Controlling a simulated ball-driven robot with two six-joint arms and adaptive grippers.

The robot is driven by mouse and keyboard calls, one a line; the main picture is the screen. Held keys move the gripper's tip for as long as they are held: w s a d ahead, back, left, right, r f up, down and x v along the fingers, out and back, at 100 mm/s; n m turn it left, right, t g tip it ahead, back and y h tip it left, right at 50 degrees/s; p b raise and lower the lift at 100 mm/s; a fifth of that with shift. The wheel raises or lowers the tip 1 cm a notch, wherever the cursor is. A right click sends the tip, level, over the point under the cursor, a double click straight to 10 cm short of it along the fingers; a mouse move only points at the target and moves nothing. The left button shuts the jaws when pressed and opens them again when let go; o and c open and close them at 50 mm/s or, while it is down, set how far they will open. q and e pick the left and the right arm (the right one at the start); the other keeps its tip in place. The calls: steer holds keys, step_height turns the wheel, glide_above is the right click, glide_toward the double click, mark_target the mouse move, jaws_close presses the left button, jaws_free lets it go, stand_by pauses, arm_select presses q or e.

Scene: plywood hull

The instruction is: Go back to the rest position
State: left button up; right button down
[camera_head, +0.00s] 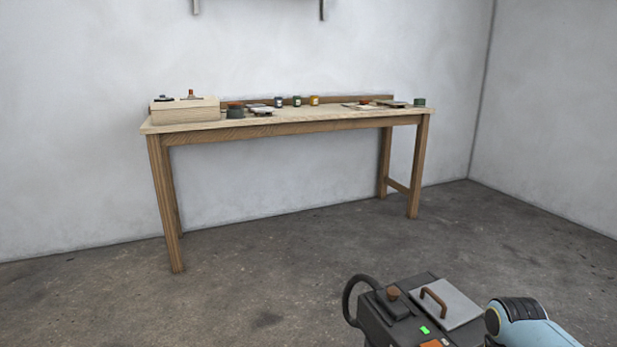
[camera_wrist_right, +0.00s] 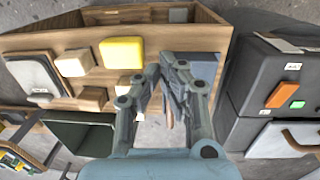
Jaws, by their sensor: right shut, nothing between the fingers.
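My right gripper (camera_wrist_right: 168,62) shows in the right wrist view, with its two grey fingers drawn together at the tips and nothing between them. It hangs over a clutter of wooden and dark boxes. In the head view, only a light blue and black part of an arm shows at the bottom right corner, beside a dark case (camera_head: 385,318). My left gripper is in neither view.
A wooden workbench (camera_head: 290,128) stands against the back wall, with a pale box (camera_head: 185,112) and several jars on top. In the wrist view, an open wooden box (camera_wrist_right: 60,42) carries a yellow block (camera_wrist_right: 121,53). Bare concrete floor lies before the bench.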

steer(key=s+f+n, duration=0.4)
steer(key=s+f, duration=0.3)
steer(key=s, duration=0.7)
steer(key=s+f+n+t, duration=0.1)
steer(key=s+f+n, duration=0.4)
steer(key=s, duration=1)
steer(key=s+f+n, duration=0.4)
steer(key=s+f, duration=0.6)
steer(key=s, duration=0.5)
steer(key=shift+d+n+t+h, duration=0.2)
steer(key=shift+n+t+h, duration=0.1)
steer(key=shift+n+h, duration=0.1)
